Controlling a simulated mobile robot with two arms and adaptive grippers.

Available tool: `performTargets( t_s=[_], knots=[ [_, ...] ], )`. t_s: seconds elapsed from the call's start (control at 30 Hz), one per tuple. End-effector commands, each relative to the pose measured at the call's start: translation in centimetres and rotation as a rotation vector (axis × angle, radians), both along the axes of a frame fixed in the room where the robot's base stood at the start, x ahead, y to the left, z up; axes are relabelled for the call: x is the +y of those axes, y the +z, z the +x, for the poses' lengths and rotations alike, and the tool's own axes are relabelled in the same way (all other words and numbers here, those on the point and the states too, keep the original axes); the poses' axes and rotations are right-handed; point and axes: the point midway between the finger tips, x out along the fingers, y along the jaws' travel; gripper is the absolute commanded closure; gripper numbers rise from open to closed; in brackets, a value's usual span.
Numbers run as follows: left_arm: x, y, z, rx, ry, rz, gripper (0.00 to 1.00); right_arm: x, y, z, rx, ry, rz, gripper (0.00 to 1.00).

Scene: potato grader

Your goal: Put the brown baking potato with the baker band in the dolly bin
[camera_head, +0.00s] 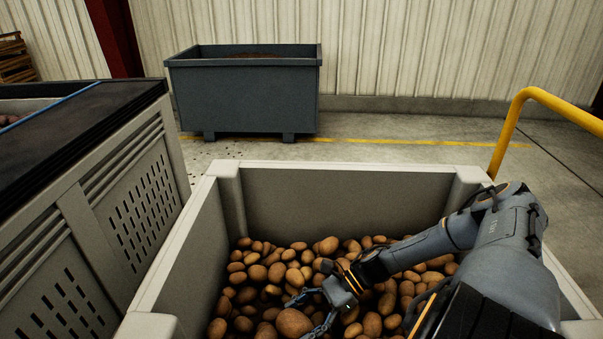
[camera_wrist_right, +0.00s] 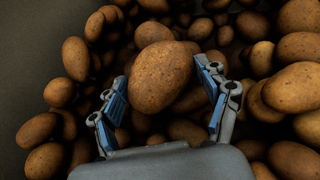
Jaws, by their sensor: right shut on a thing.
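My right gripper (camera_head: 314,311) reaches down into a pale grey bin (camera_head: 320,168) full of loose brown potatoes. It is shut on a large brown potato (camera_wrist_right: 160,77), which sits between the blue finger pads in the right wrist view. This potato also shows in the head view (camera_head: 293,322), low among the others. I see no band on it. Other potatoes lie close around it and behind it. My left gripper is not in view. I cannot tell from the frames which bin is the dolly bin.
A dark blue-grey bin (camera_head: 245,100) with brown contents stands on feet by the back wall. A slatted grey crate (camera_head: 140,215) with a dark top edge stands at left. A yellow rail (camera_head: 510,125) rises at right. Concrete floor lies open between the bins.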

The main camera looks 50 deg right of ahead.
Motion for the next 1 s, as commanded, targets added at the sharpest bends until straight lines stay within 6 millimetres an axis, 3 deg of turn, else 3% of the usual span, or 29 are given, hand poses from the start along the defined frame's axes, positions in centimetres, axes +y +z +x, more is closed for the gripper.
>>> performTargets(
  t_s=[0.13,0.17,0.27,0.67,0.87,1.0],
  knots=[
    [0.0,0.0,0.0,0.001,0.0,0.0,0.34,0.0,0.2,0.0,-0.001,0.0,0.001,0.66],
    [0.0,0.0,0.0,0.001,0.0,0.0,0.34,0.0,0.1,0.0,0.0,0.0,0.0,0.22],
    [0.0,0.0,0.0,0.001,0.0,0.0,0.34,0.0,0.1,0.0,0.0,0.0,0.0,0.02],
    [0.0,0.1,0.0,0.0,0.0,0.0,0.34,-0.2,0.2,-0.1,0.001,0.0,-0.001,0.02],
    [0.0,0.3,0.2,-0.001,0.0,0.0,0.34,-2.2,1.5,-1.1,0.004,-0.002,-0.005,0.02],
    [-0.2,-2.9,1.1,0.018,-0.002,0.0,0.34,-4.3,2.9,-2.2,0.005,-0.001,-0.005,0.02]
  ],
)
